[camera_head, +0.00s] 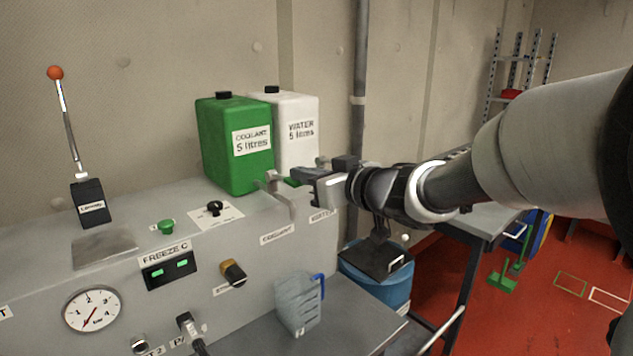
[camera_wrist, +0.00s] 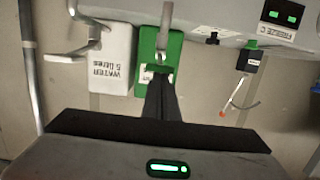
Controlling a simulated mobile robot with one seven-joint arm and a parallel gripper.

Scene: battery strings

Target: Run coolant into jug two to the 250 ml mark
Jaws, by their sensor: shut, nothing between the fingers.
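A green coolant canister (camera_head: 235,145) stands on the grey bench, with a metal tap (camera_head: 272,182) in front of it above the COOLANT label (camera_head: 277,234). A clear bluish jug (camera_head: 297,305) with a blue handle stands upright on the lower shelf, below that label. Its number and any liquid level cannot be read. My gripper (camera_head: 283,178) is shut and empty, close beside the coolant tap. In the wrist view, upside down, the shut dark fingers (camera_wrist: 160,78) point at the green canister (camera_wrist: 148,48) and the metal tap (camera_wrist: 165,30). Contact cannot be told.
A white water canister (camera_head: 298,130) stands right of the coolant, with its own tap (camera_head: 322,162). The bench carries a lever (camera_head: 90,205), a gauge (camera_head: 92,309), a green button (camera_head: 166,227) and knobs.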

